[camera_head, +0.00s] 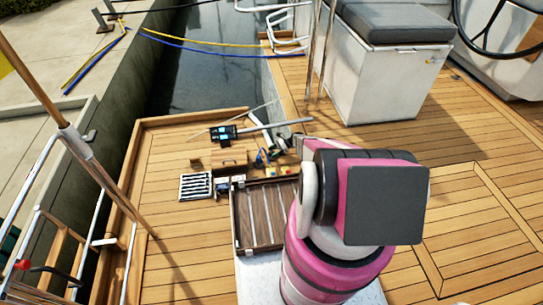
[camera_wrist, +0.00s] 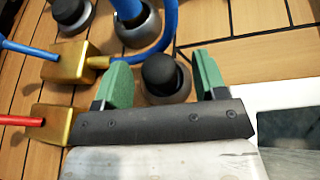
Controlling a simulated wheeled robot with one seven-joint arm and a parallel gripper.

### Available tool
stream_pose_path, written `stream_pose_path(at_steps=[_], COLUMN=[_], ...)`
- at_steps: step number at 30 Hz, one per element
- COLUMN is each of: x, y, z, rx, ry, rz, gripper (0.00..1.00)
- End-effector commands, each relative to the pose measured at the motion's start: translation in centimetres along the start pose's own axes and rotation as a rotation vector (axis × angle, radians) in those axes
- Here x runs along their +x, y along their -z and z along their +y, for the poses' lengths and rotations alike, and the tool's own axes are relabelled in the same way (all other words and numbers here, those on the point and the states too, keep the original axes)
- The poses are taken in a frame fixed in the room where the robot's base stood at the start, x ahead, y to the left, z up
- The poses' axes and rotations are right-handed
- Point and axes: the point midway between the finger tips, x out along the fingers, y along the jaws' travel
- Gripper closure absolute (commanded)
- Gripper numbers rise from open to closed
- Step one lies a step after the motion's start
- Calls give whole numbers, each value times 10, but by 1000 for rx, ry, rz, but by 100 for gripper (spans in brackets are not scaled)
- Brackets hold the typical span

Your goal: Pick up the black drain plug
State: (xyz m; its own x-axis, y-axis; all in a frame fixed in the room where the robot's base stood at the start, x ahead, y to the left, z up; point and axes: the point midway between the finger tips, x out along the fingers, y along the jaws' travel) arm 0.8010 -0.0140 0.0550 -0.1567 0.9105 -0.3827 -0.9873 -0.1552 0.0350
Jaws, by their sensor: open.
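In the wrist view, a black round-topped plug (camera_wrist: 160,73) sits in a grey metal ring-like base on the wooden deck. It appears between the two green fingers of my gripper (camera_wrist: 164,80), which stand apart to its left and right. The gripper holds nothing; I cannot tell how far down the fingers reach beside the plug. A second black-topped piece in a grey base (camera_wrist: 72,12) shows at the top left. In the head view, my own arm hides the fingers, and I cannot make out the plug there.
Brass blocks with a blue hose (camera_wrist: 72,62) and a red hose (camera_wrist: 50,124) lie left of the fingers. A blue upright piece (camera_wrist: 130,10) stands behind.

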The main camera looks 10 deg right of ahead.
Motion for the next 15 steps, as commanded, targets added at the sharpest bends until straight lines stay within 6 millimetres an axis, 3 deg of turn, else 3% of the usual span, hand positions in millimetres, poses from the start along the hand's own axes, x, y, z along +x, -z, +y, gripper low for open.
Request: stream_pose_path(at_steps=[7, 8, 12, 15], x=[4, 4, 4, 4], y=[0, 0, 0, 0], z=[0, 0, 0, 0], rx=[0, 0, 0, 0], ry=[0, 0, 0, 0], rz=[0, 0, 0, 0], gripper=[35, 41, 87, 88])
